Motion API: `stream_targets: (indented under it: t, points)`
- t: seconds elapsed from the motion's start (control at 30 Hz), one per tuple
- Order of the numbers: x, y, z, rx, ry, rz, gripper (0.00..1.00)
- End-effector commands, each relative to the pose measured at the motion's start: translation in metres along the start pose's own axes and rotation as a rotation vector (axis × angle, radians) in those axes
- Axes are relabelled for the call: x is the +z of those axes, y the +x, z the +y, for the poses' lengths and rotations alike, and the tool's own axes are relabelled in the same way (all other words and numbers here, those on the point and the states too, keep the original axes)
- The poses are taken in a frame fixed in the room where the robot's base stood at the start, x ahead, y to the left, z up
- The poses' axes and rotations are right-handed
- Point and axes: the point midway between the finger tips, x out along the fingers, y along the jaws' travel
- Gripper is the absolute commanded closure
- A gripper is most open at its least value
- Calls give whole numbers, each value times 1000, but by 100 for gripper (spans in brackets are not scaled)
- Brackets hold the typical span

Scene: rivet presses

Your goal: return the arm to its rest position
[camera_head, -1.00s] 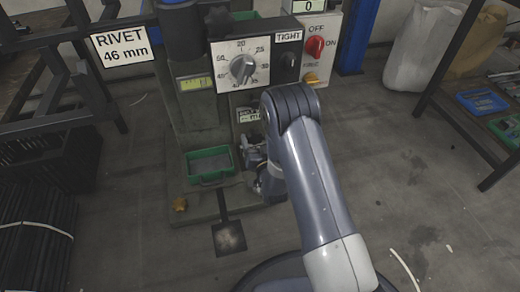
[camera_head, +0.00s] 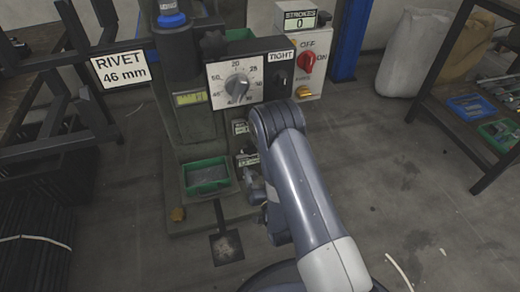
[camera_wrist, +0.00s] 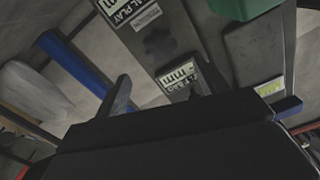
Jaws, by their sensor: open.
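My arm (camera_head: 305,200) reaches from the bottom of the head view up toward the rivet press (camera_head: 190,140). My gripper (camera_head: 252,188) is partly hidden behind the arm, close to the right side of the press's green tray (camera_head: 207,175). In the wrist view my gripper (camera_wrist: 160,88) shows two fingers spread apart with nothing between them. Beyond them are the labelled panels and a dark knob (camera_wrist: 160,42) of the press. The press's dial box (camera_head: 237,87) stands just above and behind my arm's bent joint.
A control box (camera_head: 305,62) with a red switch and a counter reading 0 is right of the dial. A blue post (camera_head: 350,40) and a dark rack (camera_head: 470,125) stand to the right. A RIVET 46 mm sign (camera_head: 120,68) hangs left. Open floor (camera_head: 410,190) lies right of my arm.

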Motion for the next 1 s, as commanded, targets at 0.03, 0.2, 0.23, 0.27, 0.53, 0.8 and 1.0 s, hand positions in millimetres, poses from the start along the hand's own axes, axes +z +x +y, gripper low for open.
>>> stream_targets:
  t: [0.03, 0.2, 0.23, 0.27, 0.53, 0.8, 1.0]
  points:
    - [0, 0, 0, 0, 0, 0, 31]
    - [0, 1, 0, 0, 0, 1, 31]
    - [0, 2, 0, 0, 0, 1, 31]
    - [0, 4, 0, 0, 0, 2, 31]
    - [1, 44, 1, -1, 0, 6, 31]
    - [1, 91, 0, -1, 0, 5, 31]
    - [0, 109, 0, 0, 0, 1, 31]
